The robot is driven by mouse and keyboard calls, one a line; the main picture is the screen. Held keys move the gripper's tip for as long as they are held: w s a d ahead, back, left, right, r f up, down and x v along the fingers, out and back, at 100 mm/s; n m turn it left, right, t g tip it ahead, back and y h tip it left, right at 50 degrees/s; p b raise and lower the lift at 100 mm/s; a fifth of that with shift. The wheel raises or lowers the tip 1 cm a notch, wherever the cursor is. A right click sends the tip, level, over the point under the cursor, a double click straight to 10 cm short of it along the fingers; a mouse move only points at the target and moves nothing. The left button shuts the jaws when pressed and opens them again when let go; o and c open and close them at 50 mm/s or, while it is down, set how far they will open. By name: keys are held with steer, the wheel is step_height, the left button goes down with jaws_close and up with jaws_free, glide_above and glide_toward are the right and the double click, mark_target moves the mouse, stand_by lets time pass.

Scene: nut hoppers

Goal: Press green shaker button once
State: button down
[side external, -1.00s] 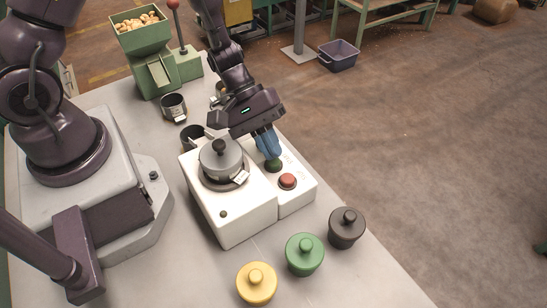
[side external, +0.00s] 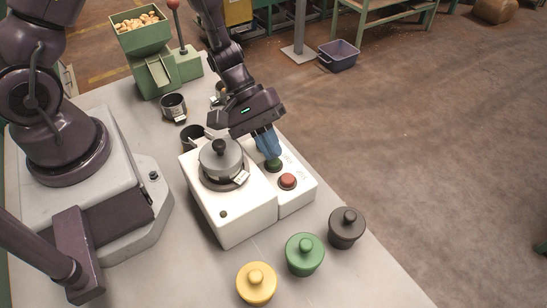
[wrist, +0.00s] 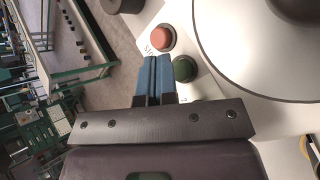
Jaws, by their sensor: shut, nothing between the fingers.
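The green button (side external: 273,165) is on the white shaker's control panel, beside the red button (side external: 288,181). My gripper (side external: 271,156) is shut and empty, its blue fingertips pointing down right by the green button. In the side view the fingertips overlap the button's far edge, and I cannot tell whether they touch it. In the wrist view the shut blue fingers (wrist: 154,62) lie just left of the green button (wrist: 185,69), with the red button (wrist: 161,38) beyond them. The shaker (side external: 230,215) carries a grey lidded pot (side external: 221,160) with a white tag.
Metal cups (side external: 173,107) stand behind the shaker. A green hopper of nuts (side external: 142,38) is at the back left. The table's right edge is close to the panel.

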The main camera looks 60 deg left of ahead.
steer(key=shift+f, duration=0.15)
steer(key=shift+f, duration=0.25)
steer(key=shift+f, duration=0.55)
stand_by(0.9)
steer(key=shift+r, duration=0.95)
steer(key=shift+r, duration=2.5)
